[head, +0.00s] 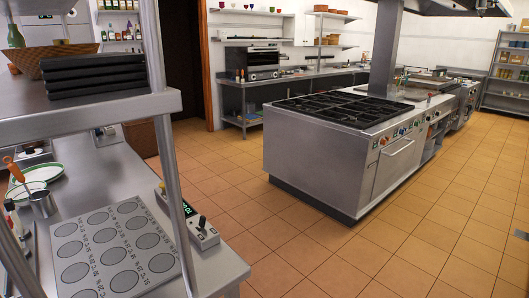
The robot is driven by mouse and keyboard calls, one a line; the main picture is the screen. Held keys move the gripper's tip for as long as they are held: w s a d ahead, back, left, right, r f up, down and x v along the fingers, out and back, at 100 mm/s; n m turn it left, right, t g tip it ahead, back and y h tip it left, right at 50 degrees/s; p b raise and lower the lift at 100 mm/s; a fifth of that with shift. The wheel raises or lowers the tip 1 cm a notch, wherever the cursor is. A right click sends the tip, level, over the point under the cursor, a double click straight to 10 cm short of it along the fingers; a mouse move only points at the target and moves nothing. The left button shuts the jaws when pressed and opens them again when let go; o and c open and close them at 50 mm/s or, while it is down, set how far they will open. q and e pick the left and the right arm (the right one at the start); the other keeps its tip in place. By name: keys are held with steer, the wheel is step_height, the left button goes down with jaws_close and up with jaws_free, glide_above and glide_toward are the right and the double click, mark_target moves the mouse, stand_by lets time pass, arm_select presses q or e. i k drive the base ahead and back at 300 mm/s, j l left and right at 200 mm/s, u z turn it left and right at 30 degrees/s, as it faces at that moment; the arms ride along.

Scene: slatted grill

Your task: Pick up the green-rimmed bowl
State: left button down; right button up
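A white, green-rimmed dish (43,172) lies on the steel counter at the left edge of the head view. A second white dish with a green rim (20,191) overlaps it in front, partly cut off by shelf posts and small items. Both look shallow; I cannot tell for sure which is the bowl. Neither of my grippers shows in the head view.
A small metal pot (42,204) stands close in front of the dishes. A stove island (345,135) stands across the open tiled floor (250,215).

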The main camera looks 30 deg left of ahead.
mark_target(19, 193)
steer(key=i+z, duration=0.5)
steer(key=i, duration=0.95)
steer(key=i+j+u, duration=0.1)
steer(key=i+u, duration=0.55)
steer(key=u, duration=0.15)
steer(key=i+l+u, duration=0.1)
steer(key=i+u, duration=0.3)
steer(key=i+l+u, duration=0.2)
steer(key=u, duration=0.2)
steer(key=i+j+u, duration=0.25)
steer(key=i+u, duration=0.2)
steer(key=i, duration=0.35)
steer(key=i+u, duration=0.45)
steer(key=i, duration=0.4)
steer(key=i+l+z, duration=0.1)
steer(key=i+z, duration=0.15)
steer(key=i, duration=0.6)
steer(key=i+j+z, duration=0.1)
steer(key=i+z, duration=0.15)
steer(key=i, duration=0.65)
steer(key=i+u, duration=0.2)
steer(key=i, duration=0.25)
steer(key=i+l+u, duration=0.15)
steer(key=i, duration=0.3)
steer(key=i+l+u, duration=0.2)
steer(key=i, duration=0.25)
steer(key=u, duration=1.85)
